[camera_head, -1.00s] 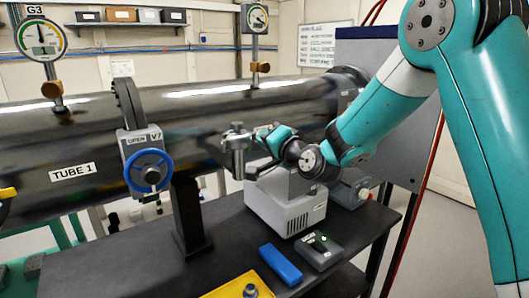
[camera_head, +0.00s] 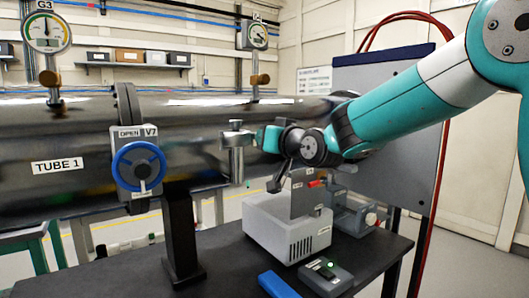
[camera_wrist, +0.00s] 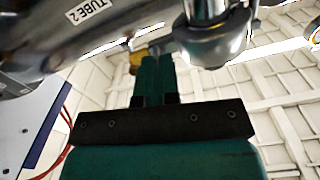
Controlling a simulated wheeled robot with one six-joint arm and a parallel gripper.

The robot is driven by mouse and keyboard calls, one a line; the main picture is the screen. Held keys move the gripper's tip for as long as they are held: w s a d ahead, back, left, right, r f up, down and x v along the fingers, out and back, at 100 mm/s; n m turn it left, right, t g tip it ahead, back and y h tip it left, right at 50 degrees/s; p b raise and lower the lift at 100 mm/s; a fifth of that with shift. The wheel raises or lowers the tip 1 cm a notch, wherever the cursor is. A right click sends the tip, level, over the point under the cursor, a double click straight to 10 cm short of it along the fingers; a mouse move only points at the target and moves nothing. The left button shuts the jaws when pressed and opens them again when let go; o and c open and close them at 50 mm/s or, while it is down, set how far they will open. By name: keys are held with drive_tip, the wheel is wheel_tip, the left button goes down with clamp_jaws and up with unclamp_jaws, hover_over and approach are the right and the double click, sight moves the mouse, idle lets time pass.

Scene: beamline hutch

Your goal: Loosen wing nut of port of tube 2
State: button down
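The port (camera_head: 237,150) is a grey metal stub with a flange and a flat top. It stands in front of the dark tube in the head view. My gripper (camera_head: 262,138) is just right of the port in the head view. In the wrist view my gripper's teal fingers (camera_wrist: 153,62) lie close together with nothing visible between them. A brass-coloured part (camera_wrist: 136,62) shows beside their tips, apparently behind.
Valve V7 (camera_head: 138,165) with a blue handwheel is left of the port. Gauge G3 (camera_head: 47,32) and another gauge (camera_head: 255,35) stand on the tube. A grey pump box (camera_head: 287,228), a switch box (camera_head: 326,276) and a blue block (camera_head: 277,285) are on the black bench below.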

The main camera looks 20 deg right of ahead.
drive_tip(key=shift+r+n+b, duration=0.15)
drive_tip(key=shift+n+b, duration=0.35)
drive_tip(key=shift+b, duration=0.05)
drive_tip(key=shift+r, duration=0.15)
drive_tip(key=c, duration=1.3)
unclamp_jaws()
drive_tip(key=shift+f, duration=0.2)
